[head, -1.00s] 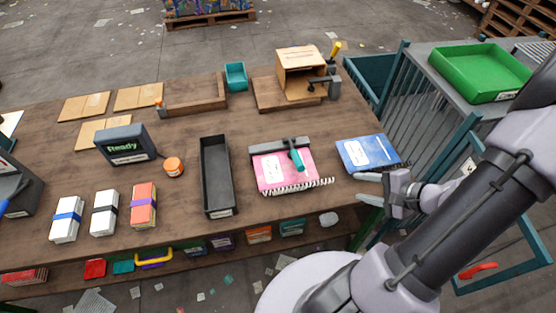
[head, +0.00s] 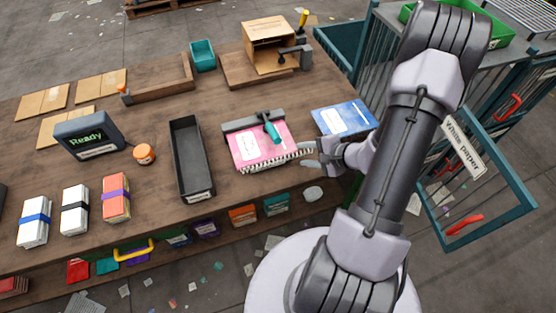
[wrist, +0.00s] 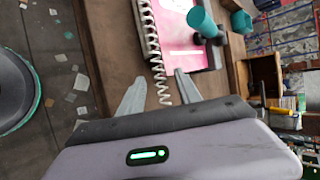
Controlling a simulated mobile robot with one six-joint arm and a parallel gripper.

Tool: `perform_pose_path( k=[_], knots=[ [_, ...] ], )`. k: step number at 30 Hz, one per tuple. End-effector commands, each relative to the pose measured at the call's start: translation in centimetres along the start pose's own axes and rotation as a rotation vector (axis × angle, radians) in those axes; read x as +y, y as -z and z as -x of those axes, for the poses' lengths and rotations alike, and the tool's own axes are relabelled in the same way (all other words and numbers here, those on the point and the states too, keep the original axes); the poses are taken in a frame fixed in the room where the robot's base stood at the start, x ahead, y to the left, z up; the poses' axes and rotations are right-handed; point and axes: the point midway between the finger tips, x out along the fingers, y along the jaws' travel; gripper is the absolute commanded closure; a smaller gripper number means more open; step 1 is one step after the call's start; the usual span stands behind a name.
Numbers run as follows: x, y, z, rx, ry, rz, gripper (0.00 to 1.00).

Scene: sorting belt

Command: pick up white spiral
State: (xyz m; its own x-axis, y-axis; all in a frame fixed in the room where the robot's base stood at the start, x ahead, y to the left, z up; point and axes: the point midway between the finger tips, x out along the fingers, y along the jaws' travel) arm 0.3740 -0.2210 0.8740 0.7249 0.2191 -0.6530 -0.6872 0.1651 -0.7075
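The white spiral (head: 277,163) runs along the front edge of a pink notebook (head: 258,143) on the table, and its free end sticks out to the right. In the wrist view the spiral (wrist: 152,45) comes down from the notebook's edge, and its loose end lies between my two fingers. My gripper (head: 306,156) is at the right end of the spiral, low over the table's front edge. In the wrist view my gripper (wrist: 160,76) is open, with a gap on each side of the coil. I cannot tell if a finger touches it.
A blue notebook (head: 343,120) lies just beyond my gripper. A black tray (head: 191,160) stands left of the pink notebook. A teal cage cart (head: 470,160) is to the right.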

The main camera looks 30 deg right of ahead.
Motion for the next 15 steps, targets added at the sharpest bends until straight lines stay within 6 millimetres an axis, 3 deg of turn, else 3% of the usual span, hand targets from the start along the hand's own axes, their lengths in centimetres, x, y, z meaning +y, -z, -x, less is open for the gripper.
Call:
perform_pose_path(
  k=[1,6,15],
  knots=[
    [-0.01,0.00,0.02,0.000,0.000,0.000,0.71],
    [-0.01,0.00,0.03,0.000,0.000,0.000,1.00],
    [-0.01,0.00,0.04,0.000,0.000,0.000,1.00]
  ],
)
